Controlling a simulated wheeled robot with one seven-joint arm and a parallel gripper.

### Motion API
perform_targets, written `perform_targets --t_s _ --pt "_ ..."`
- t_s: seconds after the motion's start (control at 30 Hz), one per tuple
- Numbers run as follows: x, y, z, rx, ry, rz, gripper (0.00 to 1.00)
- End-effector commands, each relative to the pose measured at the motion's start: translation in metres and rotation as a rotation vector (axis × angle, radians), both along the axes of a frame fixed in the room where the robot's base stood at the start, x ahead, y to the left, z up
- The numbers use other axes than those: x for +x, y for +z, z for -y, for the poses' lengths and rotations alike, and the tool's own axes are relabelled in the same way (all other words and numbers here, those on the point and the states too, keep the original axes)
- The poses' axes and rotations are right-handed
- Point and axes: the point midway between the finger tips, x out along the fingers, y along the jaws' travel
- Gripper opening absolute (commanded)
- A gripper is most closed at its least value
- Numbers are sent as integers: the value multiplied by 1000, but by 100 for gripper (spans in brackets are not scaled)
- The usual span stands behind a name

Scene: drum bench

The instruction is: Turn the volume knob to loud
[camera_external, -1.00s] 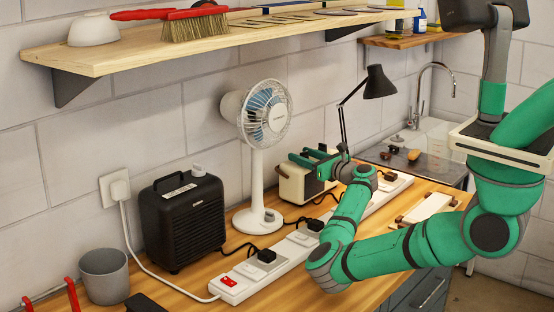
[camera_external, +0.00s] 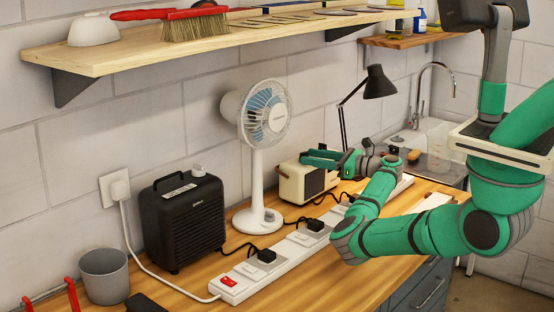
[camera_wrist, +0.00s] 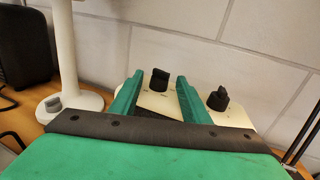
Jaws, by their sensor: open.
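A cream radio-like box (camera_external: 297,184) with a dark front grille stands on the bench right of the fan. In the wrist view, its cream top (camera_wrist: 152,101) carries two black knobs. One knob (camera_wrist: 160,79) lies between my fingers in that view, with space on both sides. The other knob (camera_wrist: 218,98) is outside the right finger. I cannot tell which is for volume. My gripper (camera_external: 322,158) is open and empty over the top of the box; it also shows in the wrist view (camera_wrist: 159,84). How high the fingertips are above the top is unclear.
A white fan (camera_external: 262,120) stands close left of the box, and a black unit with a top knob (camera_external: 185,220) farther left. A white power strip (camera_external: 283,262) with plugs runs in front. A black lamp (camera_external: 375,85) stands behind. The wall is close behind the box.

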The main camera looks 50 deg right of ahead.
Motion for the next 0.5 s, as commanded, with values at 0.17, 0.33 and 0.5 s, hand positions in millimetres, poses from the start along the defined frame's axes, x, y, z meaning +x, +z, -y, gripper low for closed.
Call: perform_targets --t_s 0.17,0.33,0.5 --pt "-28 -1 9 -1 -3 -1 42" --pt "-55 0 17 -1 -3 -1 42" --pt "-69 14 20 -3 2 3 42"
